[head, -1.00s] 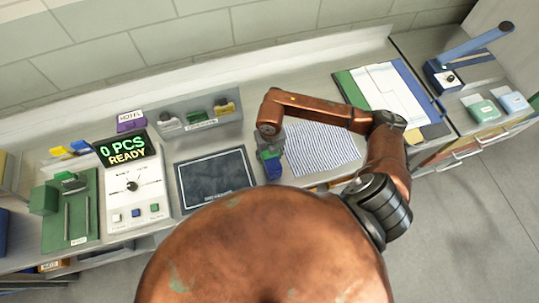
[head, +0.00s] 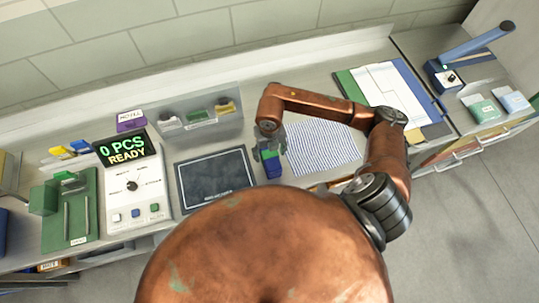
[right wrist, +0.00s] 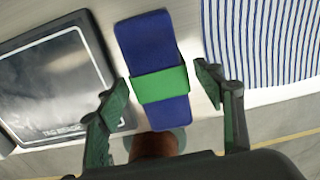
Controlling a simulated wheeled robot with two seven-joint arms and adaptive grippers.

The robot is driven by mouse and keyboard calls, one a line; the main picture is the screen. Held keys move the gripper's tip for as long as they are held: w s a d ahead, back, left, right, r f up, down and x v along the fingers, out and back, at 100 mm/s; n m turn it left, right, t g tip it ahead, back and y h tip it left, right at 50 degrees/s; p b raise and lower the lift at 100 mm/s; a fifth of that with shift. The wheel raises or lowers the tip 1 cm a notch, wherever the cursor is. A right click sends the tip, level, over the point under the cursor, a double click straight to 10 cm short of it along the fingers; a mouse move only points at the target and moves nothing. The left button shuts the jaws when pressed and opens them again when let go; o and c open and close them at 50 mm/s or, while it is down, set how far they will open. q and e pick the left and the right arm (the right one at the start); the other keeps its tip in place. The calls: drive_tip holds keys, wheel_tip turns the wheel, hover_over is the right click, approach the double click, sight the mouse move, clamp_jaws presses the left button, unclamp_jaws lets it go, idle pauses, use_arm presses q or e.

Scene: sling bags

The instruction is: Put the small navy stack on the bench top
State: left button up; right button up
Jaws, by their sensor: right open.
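The small navy stack (head: 273,170), a blue block with a green band around its middle, is on the bench top (head: 213,140) between the dark pad and the striped cloth. My right gripper (head: 268,149) is directly over it. In the right wrist view the stack (right wrist: 150,45) lies between the two spread fingers of my right gripper (right wrist: 163,88), with a gap visible on each side. The fingers look clear of it. My left gripper is not in view.
A dark framed pad (head: 215,180) lies left of the stack and a striped cloth (head: 322,150) right of it. A counter machine reading "0 PCS READY" (head: 135,185) stands further left. A clear bin with small packs (head: 200,118) is behind. A sealer with a blue lever (head: 445,75) stands far right.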

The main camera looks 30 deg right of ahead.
wheel_tip(320, 180, up, 10)
drive_tip(key=b, duration=0.1)
idle(0.7)
